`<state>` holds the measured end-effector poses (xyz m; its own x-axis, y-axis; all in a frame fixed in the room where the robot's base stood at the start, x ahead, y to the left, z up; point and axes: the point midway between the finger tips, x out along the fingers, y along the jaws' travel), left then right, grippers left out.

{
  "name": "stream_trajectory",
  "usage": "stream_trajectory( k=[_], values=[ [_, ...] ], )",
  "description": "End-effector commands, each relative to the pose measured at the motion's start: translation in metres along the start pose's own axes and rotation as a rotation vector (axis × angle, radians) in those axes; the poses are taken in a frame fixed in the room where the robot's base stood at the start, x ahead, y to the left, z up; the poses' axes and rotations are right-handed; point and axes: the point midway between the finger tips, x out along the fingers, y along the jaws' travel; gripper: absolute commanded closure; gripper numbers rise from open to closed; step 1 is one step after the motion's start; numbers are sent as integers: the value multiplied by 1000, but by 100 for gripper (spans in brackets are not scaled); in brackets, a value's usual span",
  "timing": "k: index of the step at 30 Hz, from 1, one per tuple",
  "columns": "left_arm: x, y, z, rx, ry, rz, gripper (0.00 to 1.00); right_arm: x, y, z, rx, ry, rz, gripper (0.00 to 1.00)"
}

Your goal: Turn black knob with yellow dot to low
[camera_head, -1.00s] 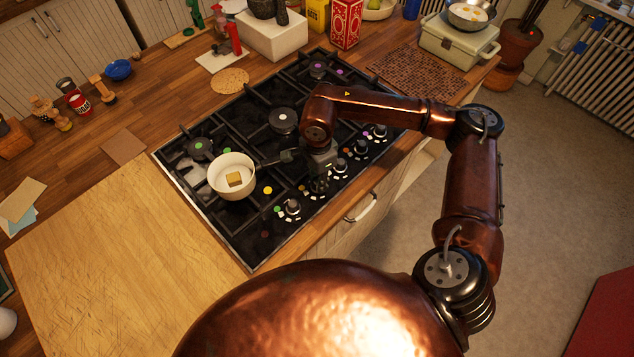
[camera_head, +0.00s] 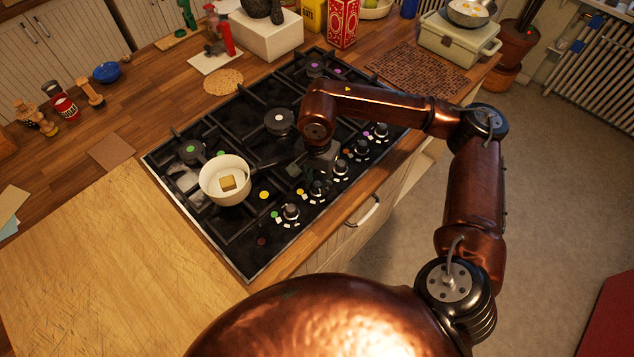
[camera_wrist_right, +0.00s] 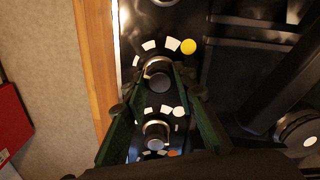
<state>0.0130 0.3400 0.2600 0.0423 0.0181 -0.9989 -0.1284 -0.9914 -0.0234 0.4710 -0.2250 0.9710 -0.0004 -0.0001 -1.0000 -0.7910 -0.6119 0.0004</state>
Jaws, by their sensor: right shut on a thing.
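The black knob with the yellow dot shows in the right wrist view (camera_wrist_right: 158,73), with its yellow dot (camera_wrist_right: 188,46) and white marks beside it. My right gripper (camera_wrist_right: 157,82) has its dark green fingers on either side of this knob and is shut on it. In the head view my right gripper (camera_head: 318,178) reaches down to the front knob row, and its wrist and fingers partly hide the knob. The knob's pointer direction is not clear. My left gripper is not in view.
A neighbouring knob with a white dot (camera_wrist_right: 157,133) sits close below, between the fingers' span. Another knob (camera_head: 291,211) with a green dot stands nearer me. A cream pan (camera_head: 226,196) is on the front left of the black hob (camera_head: 250,268). A handle (camera_head: 362,212) projects from the cabinet front.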

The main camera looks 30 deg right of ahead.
Motion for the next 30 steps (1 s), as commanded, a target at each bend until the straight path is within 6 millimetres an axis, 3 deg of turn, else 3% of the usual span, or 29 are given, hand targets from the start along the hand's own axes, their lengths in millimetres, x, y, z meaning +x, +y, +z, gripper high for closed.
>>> stream_trajectory(
  k=[11,12,18,30],
  values=[
    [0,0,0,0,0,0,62,-1,0,-1,-1,2,-1,99],
    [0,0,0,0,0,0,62,-1,0,-1,-1,2,-1,72],
    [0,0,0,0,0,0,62,0,0,-1,-1,1,-1,58],
    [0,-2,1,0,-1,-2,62,-8,0,0,-2,1,-1,57]
  ],
)
